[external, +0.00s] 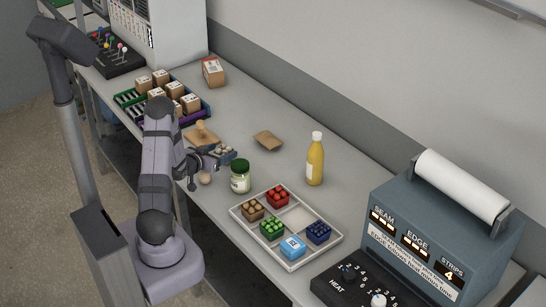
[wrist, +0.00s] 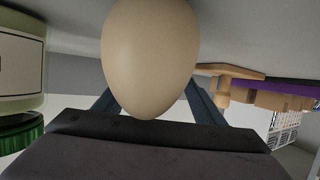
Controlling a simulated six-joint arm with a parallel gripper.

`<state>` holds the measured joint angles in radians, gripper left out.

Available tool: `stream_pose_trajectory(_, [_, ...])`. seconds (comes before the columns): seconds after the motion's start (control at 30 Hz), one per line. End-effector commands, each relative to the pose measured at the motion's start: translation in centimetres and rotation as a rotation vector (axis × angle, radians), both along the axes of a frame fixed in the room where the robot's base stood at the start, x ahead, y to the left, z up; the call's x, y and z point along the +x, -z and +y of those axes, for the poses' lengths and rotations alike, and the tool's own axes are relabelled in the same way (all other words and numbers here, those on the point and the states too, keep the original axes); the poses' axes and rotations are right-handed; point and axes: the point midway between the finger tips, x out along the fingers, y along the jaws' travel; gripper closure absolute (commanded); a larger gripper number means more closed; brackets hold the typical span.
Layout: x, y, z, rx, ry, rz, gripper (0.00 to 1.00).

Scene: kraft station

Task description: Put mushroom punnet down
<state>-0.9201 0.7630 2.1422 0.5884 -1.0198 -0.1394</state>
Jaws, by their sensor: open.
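A small dark-sided punnet with pale round pieces (external: 225,152), seemingly the mushroom punnet, is at my gripper's far side in the external view; I cannot tell whether it rests on the table or touches a finger. My gripper (external: 204,166) is open, low over the bench's front part. A beige egg-shaped object (external: 205,178) lies just below it. In the wrist view this egg (wrist: 150,55) looms large in front of the fingers (wrist: 155,105) and hides the space between them. The punnet cannot be made out there.
A green-lidded jar (external: 240,177) stands close right of my gripper, with a yellow bottle (external: 315,160) beyond. A white tray (external: 254,236) holds several coloured punnets and one empty compartment. A wooden board (external: 201,137), a brown packet (external: 268,140) and crates of boxes (external: 195,116) lie behind.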

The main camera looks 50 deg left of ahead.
Motion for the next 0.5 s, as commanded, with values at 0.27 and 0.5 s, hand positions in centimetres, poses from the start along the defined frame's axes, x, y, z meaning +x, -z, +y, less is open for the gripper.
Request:
stream_pose_trajectory(0.27, [-4.3, -1.5, -1.6, 0.002, -0.004, -0.001, 0.36])
stream_pose_trajectory(0.5, [-7.2, -2.8, -2.8, 0.002, -0.004, -0.001, 0.36])
